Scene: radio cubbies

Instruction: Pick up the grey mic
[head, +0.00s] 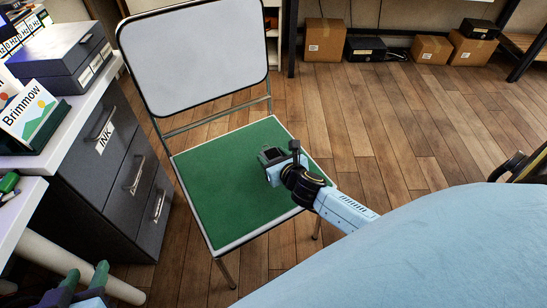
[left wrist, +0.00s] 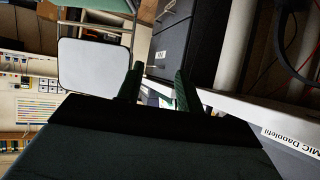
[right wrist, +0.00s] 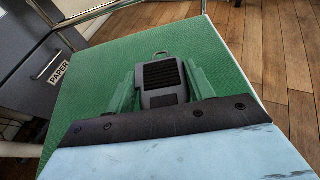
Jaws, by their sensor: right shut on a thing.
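The grey mic (right wrist: 163,80), a dark blocky body with a black ribbed face, sits between the green fingers of my right gripper (right wrist: 163,90) in the right wrist view. In the head view the mic (head: 270,155) shows at the front of my right gripper (head: 272,164), over the right part of the green chair seat (head: 215,195). I cannot tell whether it touches the seat. My left gripper (head: 88,277) is at the lower left of the head view. Its fingers stand apart with nothing between them in the left wrist view (left wrist: 160,88).
The chair has a white backrest (head: 195,50). A dark drawer cabinet (head: 125,175) and a white desktop (head: 75,115) with boxes stand at the left. Cardboard boxes (head: 325,40) line the back. The wooden floor (head: 400,130) to the right is clear.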

